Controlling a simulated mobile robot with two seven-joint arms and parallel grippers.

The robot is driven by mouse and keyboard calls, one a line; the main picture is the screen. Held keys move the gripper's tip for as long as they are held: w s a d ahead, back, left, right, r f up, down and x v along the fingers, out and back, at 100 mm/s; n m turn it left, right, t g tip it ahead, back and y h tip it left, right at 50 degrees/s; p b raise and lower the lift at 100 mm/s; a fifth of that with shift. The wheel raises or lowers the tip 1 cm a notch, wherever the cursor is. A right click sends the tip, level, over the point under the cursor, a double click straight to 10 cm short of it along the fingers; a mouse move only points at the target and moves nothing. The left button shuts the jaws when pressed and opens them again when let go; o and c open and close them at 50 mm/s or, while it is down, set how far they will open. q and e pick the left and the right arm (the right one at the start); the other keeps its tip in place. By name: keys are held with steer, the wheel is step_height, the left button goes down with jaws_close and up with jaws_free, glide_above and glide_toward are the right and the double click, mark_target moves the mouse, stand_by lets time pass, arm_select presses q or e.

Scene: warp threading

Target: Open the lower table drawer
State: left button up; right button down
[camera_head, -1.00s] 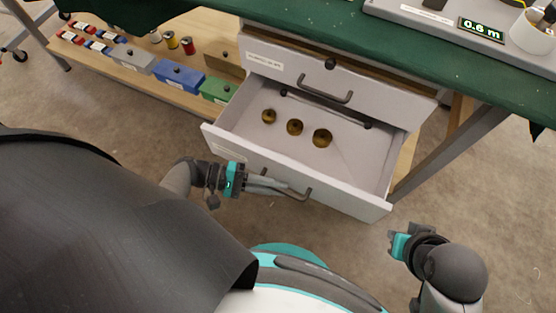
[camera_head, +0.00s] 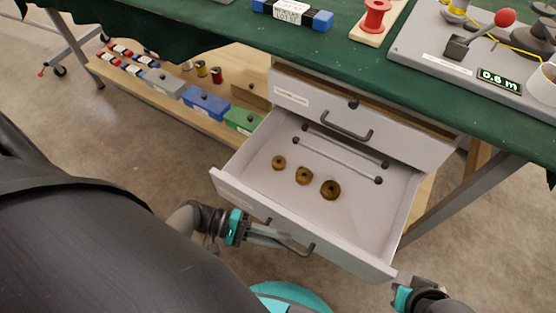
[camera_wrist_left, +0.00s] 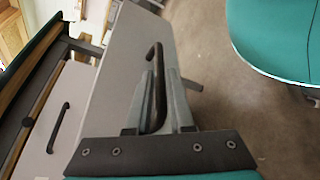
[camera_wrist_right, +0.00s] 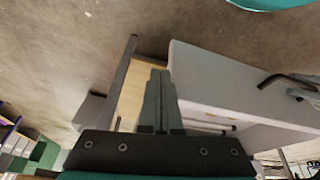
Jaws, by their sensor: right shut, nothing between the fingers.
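The lower table drawer (camera_head: 300,232) stands pulled well out, its grey inside showing, with several brass-coloured round pieces and two thin rods in it. Its dark bar handle (camera_head: 307,250) is on the front panel. My left gripper (camera_head: 285,240) is at this handle; in the left wrist view the handle (camera_wrist_left: 156,85) runs between its fingers (camera_wrist_left: 160,100), which close around it. My right gripper (camera_wrist_right: 161,95) is shut and empty. It is near the drawer's right front corner in the head view, where its fingers are hard to see.
The upper drawer (camera_head: 350,120) above is shut. The green-covered table top (camera_head: 330,55) carries a grey device (camera_head: 470,65) and a red spool (camera_head: 375,15). A wooden shelf (camera_head: 165,108) with coloured bins is to the left. Bare floor lies in front.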

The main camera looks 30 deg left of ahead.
arm_select(q)
steer(key=o, duration=0.3)
steer(key=shift+o, duration=0.2)
steer(key=shift+s+a+r, duration=0.15)
steer(key=shift+s+a, duration=0.05)
steer(key=shift+a, duration=0.3)
steer(key=v, duration=1.4)
arm_select(e)
steer(key=shift+f, duration=0.25)
arm_select(q)
steer(key=shift+r, duration=0.1)
arm_select(e)
steer(key=shift+f, duration=0.1)
